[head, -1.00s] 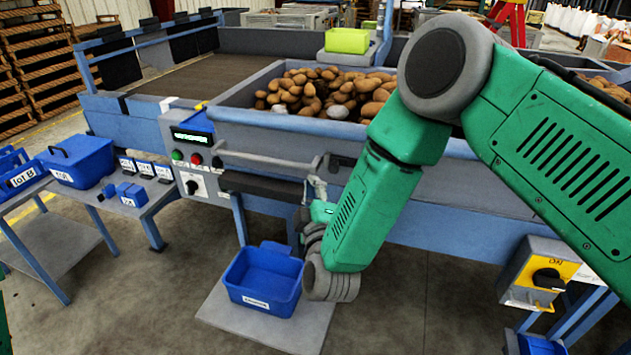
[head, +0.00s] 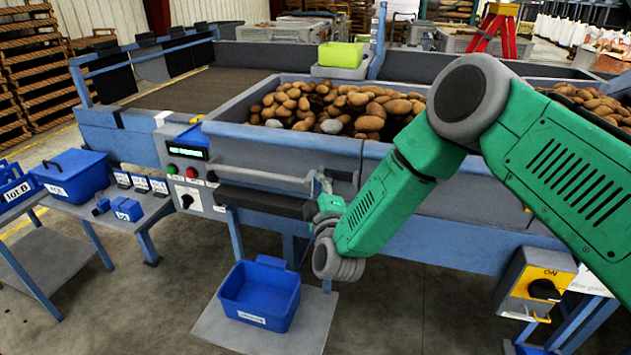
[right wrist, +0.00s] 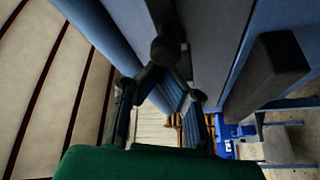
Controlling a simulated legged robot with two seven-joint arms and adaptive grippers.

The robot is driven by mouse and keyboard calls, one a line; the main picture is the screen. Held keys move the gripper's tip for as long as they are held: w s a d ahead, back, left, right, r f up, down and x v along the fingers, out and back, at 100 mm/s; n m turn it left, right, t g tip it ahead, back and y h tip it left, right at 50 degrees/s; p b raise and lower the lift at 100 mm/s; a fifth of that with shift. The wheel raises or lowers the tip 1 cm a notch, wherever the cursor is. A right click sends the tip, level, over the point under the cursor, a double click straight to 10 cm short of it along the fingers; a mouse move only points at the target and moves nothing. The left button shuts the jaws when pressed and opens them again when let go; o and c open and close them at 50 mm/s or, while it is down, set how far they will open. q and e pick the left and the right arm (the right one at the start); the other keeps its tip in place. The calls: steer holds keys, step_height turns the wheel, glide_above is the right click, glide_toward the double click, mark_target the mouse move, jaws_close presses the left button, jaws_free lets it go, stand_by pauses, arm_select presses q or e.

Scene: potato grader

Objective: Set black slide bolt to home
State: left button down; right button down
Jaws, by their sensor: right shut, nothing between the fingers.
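A pale grey rod (head: 262,177) runs along the front of the potato bin, above a dark bar (head: 262,200). My right gripper (head: 321,183) is at the rod's right end, small and partly hidden by its own wrist. In the right wrist view my right gripper's fingers (right wrist: 160,74) come together, shut and empty. A round black knob (right wrist: 166,48) on a dark rod-like part is just beyond the fingertips; I cannot tell if they touch. It is likely part of the black slide bolt, whose position along its track is unclear. My left gripper is not in view.
A control panel (head: 188,170) with buttons and a lit display is left of the rod. A blue crate (head: 262,312) stands on a grey platform below. A yellow switch box (head: 537,287) hangs at right. In the wrist view a dark block (right wrist: 275,68) juts out at right.

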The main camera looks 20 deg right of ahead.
steer(key=s+d, duration=0.1)
steer(key=d, duration=0.1)
steer(key=s+d+p, duration=0.1)
steer(key=shift+s+d+p, duration=0.3)
steer(key=shift+s+d, duration=0.05)
